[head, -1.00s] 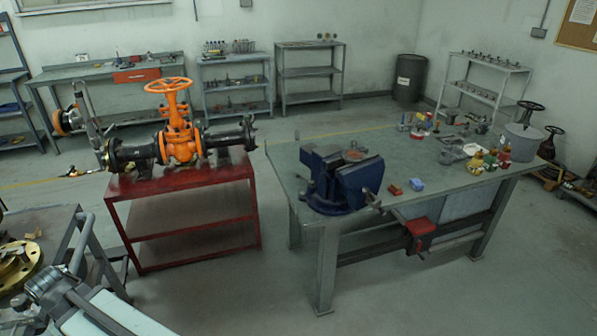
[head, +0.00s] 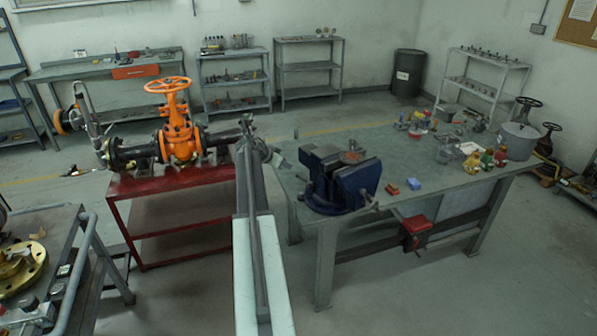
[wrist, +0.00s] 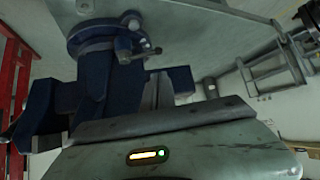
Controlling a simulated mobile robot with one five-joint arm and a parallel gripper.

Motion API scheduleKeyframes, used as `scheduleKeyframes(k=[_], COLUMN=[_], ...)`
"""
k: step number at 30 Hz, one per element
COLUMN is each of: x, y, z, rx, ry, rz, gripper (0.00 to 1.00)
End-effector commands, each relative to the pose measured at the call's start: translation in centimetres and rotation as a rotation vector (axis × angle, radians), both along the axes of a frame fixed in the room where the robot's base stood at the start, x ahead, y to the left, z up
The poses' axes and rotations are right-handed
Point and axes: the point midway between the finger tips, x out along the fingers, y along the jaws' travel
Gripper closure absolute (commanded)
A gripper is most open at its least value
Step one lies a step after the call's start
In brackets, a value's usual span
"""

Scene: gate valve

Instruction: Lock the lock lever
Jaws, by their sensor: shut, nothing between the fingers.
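The dark blue bench vise (head: 342,182) stands at the near left corner of the grey-green workbench. In the wrist view the vise (wrist: 97,88) looks upside down, below its round swivel base. A small dark lever (wrist: 143,51) sticks out at that base; it may be the lock lever, but I cannot tell whether it is locked. The lever cannot be made out in the head view. My gripper (head: 262,147) is shut and empty at the far end of my raised arm, left of the vise and apart from it. Its fingertips are hard to make out.
The orange gate valve (head: 178,135) with black pipes sits on a red stand (head: 170,188) to the left, close to my arm. Red and blue blocks (head: 403,188) lie right of the vise on the workbench (head: 450,190). Bare floor shows between stand and bench.

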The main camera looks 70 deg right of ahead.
Motion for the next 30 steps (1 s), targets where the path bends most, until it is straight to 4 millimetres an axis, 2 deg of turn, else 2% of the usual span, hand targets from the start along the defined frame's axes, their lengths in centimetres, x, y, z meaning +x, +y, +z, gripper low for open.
scheduleKeyframes(k=[11,24,30], x=[-0.2,-2.4,-2.9], y=[-0.5,-5.8,-6.8], z=[-0.9,-6.3,-6.9], rx=[0.003,0.003,0.004], ry=[0.001,0.001,0.001], rz=[0.002,0.001,0.002], gripper=[1.00,1.00,1.00])
